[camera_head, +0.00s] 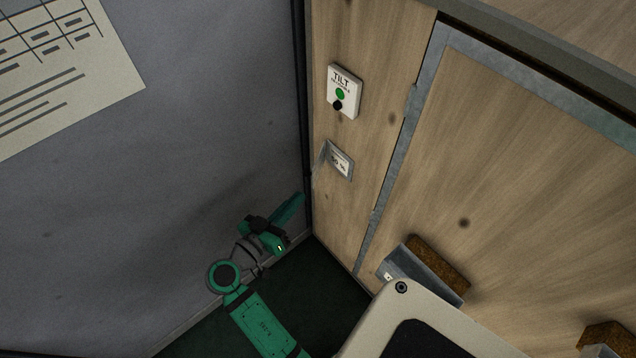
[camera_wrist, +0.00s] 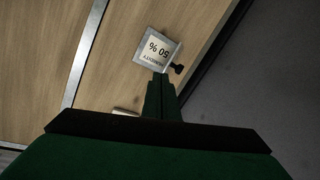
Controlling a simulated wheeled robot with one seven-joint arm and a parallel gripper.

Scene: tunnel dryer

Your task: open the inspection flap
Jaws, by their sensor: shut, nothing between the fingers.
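The inspection flap (camera_head: 320,163) is a small thin panel at the left side of a metal-framed window on the wooden wall. It stands out from the wall, swung open. The humidity label (camera_head: 341,161) behind it shows uncovered and reads 50 % in the wrist view (camera_wrist: 153,47). In the wrist view the flap (camera_wrist: 173,54) is seen nearly edge-on, with a black knob (camera_wrist: 178,69) on it. My gripper (camera_head: 299,199) is below and left of the flap. Its green fingers (camera_wrist: 160,77) are shut and empty, with their tips overlapping the label's lower edge in the wrist view. Contact cannot be told.
A white TILT box (camera_head: 344,92) with a green button and black knob is above the flap. A large metal-framed wooden panel (camera_head: 500,150) is to the right, with a metal bracket (camera_head: 420,277). A grey wall (camera_head: 200,180) with a paper chart (camera_head: 60,70) is close on the left.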

